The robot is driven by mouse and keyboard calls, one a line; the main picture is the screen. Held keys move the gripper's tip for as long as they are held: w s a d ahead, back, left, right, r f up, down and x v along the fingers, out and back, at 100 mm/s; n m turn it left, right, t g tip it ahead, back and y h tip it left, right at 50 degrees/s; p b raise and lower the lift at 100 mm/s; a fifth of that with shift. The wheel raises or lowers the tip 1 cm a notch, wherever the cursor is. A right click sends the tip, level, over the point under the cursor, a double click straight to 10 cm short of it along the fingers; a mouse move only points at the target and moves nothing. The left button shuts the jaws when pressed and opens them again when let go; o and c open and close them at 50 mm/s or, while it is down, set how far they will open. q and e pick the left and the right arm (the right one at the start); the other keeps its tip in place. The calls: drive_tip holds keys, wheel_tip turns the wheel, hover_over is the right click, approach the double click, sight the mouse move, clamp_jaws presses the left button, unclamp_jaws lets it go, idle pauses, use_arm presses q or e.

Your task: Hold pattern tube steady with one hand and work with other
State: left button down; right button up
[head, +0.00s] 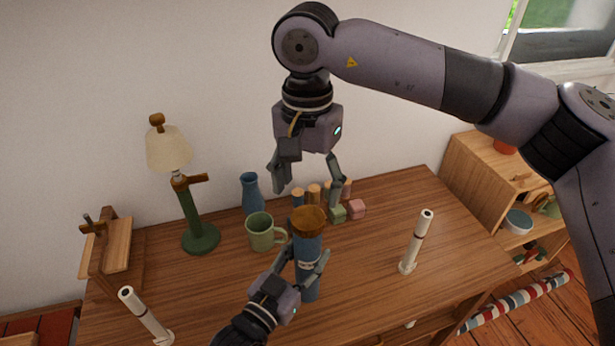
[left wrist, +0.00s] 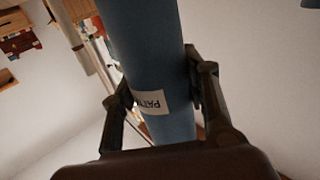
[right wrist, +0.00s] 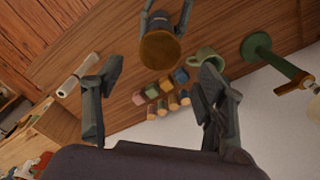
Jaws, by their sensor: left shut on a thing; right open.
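The pattern tube (head: 308,252) is a blue cylinder with a brown cap (head: 309,220) and a white label. It stands about upright near the middle of the desk. My left gripper (head: 306,266) is shut around its body. In the left wrist view the tube (left wrist: 150,60) runs between both fingers, beside its label (left wrist: 150,103). My right gripper (head: 308,190) is open and empty above and behind the cap. In the right wrist view the brown cap (right wrist: 160,49) shows beyond the open fingers (right wrist: 160,95), apart from them.
A green mug (head: 262,234), a blue vase (head: 251,193) and a green lamp (head: 190,210) stand left of the tube. Several small coloured blocks (head: 357,209) are behind it. The desk's right side has free room.

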sight(308, 217)
wheel_tip(308, 217, down, 7)
idle(0.3)
drive_tip(key=shift+c, duration=0.6)
drive_tip(key=c, duration=1.1)
drive_tip(key=m, duration=0.5)
drive_tip(key=shift+m, duration=0.4)
drive_tip(key=m, duration=1.5)
drive_tip(key=shift+m, duration=0.3)
drive_tip(key=o, duration=1.3)
